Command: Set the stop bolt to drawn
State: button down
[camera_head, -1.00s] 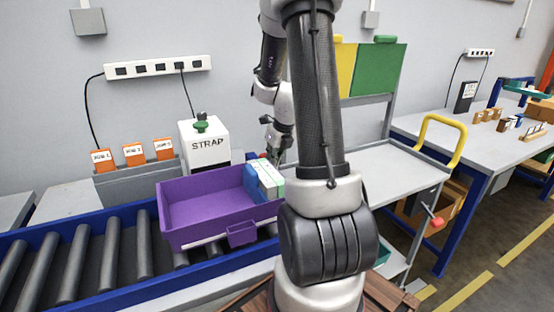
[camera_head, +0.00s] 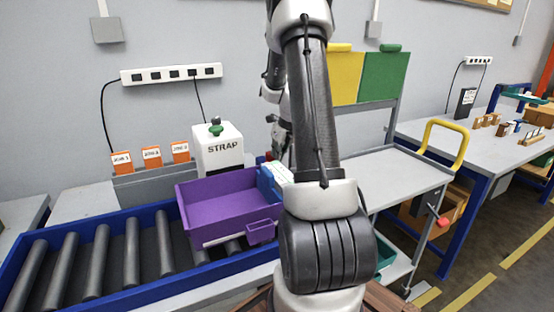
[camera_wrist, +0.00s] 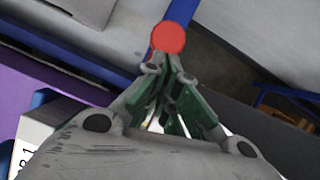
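A round red knob (camera_wrist: 168,38) shows in the wrist view, just beyond my fingertips, over a blue rail and a grey surface. It may be the stop bolt's head; its shaft is hidden, so I cannot tell how the bolt sits. My gripper (camera_wrist: 170,72) has green pads, with its tips close together just below the knob in the picture. I cannot tell whether they touch the knob. In the head view my own arm hides the gripper and the right end of the conveyor (camera_head: 165,285).
A purple tote (camera_head: 222,210) with a blue item and a white box stands on the conveyor. Behind it is the STRAP machine (camera_head: 218,152). To the right are a grey cart (camera_head: 385,180) with a yellow handle (camera_head: 445,130) and another red knob (camera_head: 443,222), and a workbench (camera_head: 480,140).

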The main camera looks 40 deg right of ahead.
jog(key=w, duration=0.2)
jog(key=w+d, duration=0.1)
jog(key=w, duration=0.2)
jog(key=shift+d+f, duration=0.1)
jog(key=shift+s, duration=0.1)
